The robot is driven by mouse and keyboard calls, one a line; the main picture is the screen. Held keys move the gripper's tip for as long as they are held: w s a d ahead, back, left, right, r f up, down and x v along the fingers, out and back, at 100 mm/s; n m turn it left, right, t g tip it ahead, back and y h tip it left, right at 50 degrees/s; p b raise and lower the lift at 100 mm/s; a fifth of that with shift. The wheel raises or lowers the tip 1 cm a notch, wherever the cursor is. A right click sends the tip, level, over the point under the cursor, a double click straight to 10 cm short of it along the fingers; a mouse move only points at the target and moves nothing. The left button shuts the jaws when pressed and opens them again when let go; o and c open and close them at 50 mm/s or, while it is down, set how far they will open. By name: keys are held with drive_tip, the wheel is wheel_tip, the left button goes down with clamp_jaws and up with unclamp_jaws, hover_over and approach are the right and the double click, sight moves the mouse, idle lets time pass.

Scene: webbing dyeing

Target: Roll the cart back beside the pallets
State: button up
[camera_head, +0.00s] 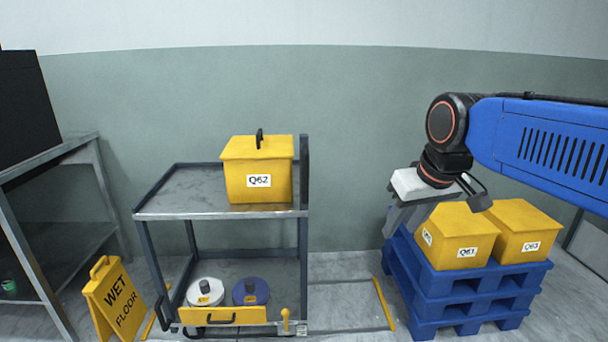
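The grey metal cart (195,214) stands left of centre against the green wall. A yellow lidded box labelled Q62 (257,170) sits on the right part of its top shelf. Its lower shelf holds a white spool (205,291) and a dark blue spool (251,290) behind a yellow front panel (225,316). The blue pallets (465,297) are stacked at the right, bearing yellow boxes labelled Q61 (462,240) and Q63 (524,232). My gripper (397,218) hangs just left of and above the pallet boxes, apart from the cart. Its fingers are seen edge-on, so their opening is unclear.
A yellow wet floor sign (114,299) stands left of the cart. A grey metal table (45,157) with a black object (25,110) is at the far left. Yellow floor lines (384,304) show between cart and pallets, where the floor is clear.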

drive_tip(key=w+a+r+n+y, duration=0.1)
drive_tip(key=w+a+r, duration=0.4)
drive_tip(key=w, duration=0.3)
drive_tip(key=w+a+r+n, duration=0.2)
drive_tip(key=w+a+r, duration=0.25)
drive_tip(key=w, duration=0.45)
drive_tip(key=w+a+r+n+y, duration=0.1)
drive_tip(key=w+a+r, duration=0.35)
drive_tip(key=w, duration=0.35)
drive_tip(key=g, duration=0.1)
hover_over(305, 197)
drive_tip(key=w, duration=0.1)
wheel_tip(305, 197, down, 15)
drive_tip(key=shift+w+f, duration=0.1)
clamp_jaws()
